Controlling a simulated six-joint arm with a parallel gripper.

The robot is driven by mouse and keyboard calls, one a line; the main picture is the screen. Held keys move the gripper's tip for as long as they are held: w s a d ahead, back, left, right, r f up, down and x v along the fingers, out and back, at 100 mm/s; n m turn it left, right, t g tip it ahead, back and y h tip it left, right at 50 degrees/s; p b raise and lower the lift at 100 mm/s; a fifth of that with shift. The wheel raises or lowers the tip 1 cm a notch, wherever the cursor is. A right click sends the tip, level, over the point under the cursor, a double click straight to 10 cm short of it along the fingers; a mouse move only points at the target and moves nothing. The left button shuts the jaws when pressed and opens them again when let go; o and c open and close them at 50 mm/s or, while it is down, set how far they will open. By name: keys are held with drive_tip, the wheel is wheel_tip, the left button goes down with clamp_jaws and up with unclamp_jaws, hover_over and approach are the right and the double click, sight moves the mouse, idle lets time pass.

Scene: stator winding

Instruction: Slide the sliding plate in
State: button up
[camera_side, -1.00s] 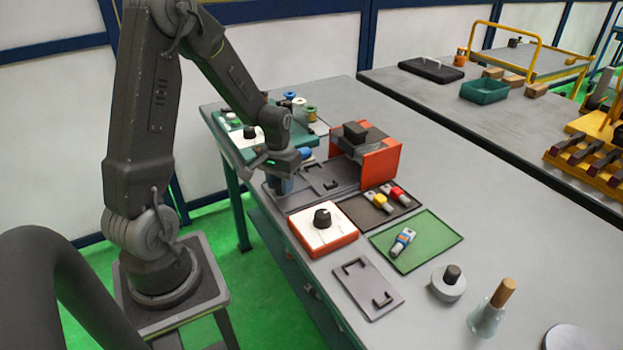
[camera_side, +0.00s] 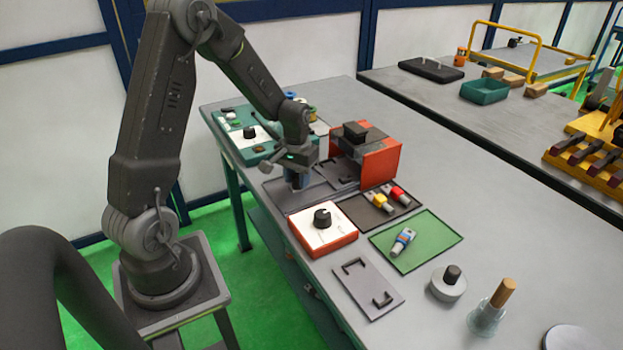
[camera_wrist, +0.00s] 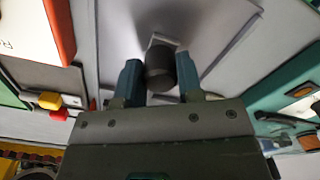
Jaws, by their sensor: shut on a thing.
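The sliding plate (camera_side: 338,174) is a dark grey plate with raised bracket-shaped stops. It lies flat on a grey base (camera_side: 288,200), with its far end beneath the dark top of the orange-sided fixture (camera_side: 382,165). My gripper (camera_side: 298,182) is low over the near-left end of the base, pointing down. In the wrist view, the blue fingers of my gripper (camera_wrist: 159,80) are on either side of a dark round knob (camera_wrist: 160,68), which I take to be the plate's handle. The fingers hide the knob in the side view.
An orange box with a black knob (camera_side: 323,229) stands just in front of the base. A dark tray with coloured connectors (camera_side: 378,207) lies to the right. A teal unit (camera_side: 250,145) stands behind my gripper.

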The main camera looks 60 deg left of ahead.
sight(315, 180)
drive_tip(key=shift+w, duration=2.65)
drive_tip(key=o, duration=0.7)
drive_tip(key=shift+s, duration=0.1)
drive_tip(key=shift+r, duration=3.05)
